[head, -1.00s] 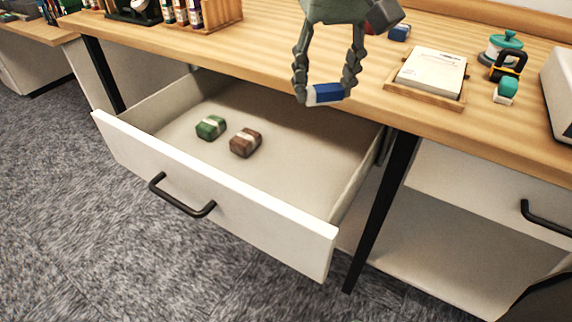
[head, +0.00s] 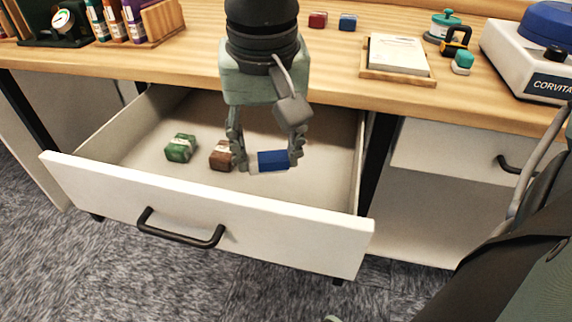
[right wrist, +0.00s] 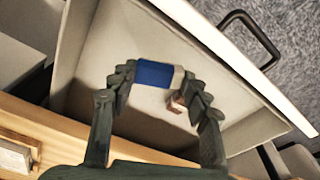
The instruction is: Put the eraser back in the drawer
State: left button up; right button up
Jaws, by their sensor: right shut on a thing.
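My right gripper (head: 266,162) is shut on a blue and white eraser (head: 273,160), held over the open drawer (head: 206,207). The eraser also shows between the fingers in the right wrist view (right wrist: 154,74). The drawer is pulled well out and its front has a black handle. Inside lie a green eraser (head: 180,148) at the left and a brown eraser (head: 221,156), partly hidden behind my right gripper's finger. I cannot tell how high the held eraser is above the drawer floor. My left gripper is not in view.
The wooden desk top (head: 330,67) spans the back. On it are a red block (head: 317,19), a blue block (head: 348,22), a notepad tray (head: 398,76) and a white device (head: 530,70). A closed drawer (head: 450,152) is at right. The open drawer's right part is clear.

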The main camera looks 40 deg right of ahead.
jog(key=w+d+f, duration=0.4)
jog(key=d, duration=0.1)
jog(key=w+d+f, duration=0.2)
jog(key=d, duration=0.1)
jog(key=shift+d+f, duration=0.15)
jog(key=shift+f, duration=0.3)
notch_tip(320, 180, down, 2)
jog(key=shift+f+b, duration=0.25)
jog(key=shift+b, duration=0.2)
jog(key=shift+f, duration=0.6)
jog(key=o, duration=0.7)
jog(key=shift+c, duration=0.2)
jog(key=o, duration=0.5)
jog(key=shift+c, duration=0.2)
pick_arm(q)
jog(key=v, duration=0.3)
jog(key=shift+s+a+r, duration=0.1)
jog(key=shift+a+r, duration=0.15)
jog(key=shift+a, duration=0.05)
pick_arm(e)
jog(key=shift+r, duration=0.15)
